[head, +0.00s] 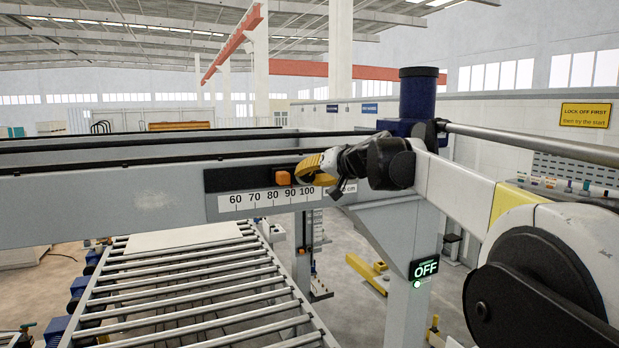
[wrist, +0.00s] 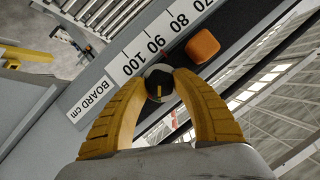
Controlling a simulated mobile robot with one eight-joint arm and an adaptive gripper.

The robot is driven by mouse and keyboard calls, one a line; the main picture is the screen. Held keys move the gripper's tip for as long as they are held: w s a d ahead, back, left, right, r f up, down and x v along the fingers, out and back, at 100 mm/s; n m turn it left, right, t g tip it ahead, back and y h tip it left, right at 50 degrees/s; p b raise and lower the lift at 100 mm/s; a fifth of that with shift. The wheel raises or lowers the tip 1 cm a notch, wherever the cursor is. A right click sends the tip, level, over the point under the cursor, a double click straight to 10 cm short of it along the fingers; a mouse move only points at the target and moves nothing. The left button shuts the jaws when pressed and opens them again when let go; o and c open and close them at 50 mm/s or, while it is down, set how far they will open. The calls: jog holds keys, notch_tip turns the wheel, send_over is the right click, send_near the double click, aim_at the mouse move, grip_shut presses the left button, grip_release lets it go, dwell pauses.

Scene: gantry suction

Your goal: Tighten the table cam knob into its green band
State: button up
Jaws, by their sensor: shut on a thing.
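The table cam knob (wrist: 157,88) shows in the wrist view as a small round dark face with a pale rim and a yellow mark. It sits beside the 100 end of the scale. My gripper (wrist: 160,76) has its two yellow fingers shut on the knob, one on each side. In the head view my gripper (head: 306,174) reaches the beam from the right and hides the knob.
An orange block (head: 283,178) sits on the black strip above the white centimetre scale (head: 262,200), left of my gripper. A lit OFF sign (head: 425,268) is on the post below. A roller table (head: 190,290) with a pale board (head: 185,236) lies at lower left.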

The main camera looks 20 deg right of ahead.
jog(key=o, duration=1.2)
jog(key=v, duration=1.2)
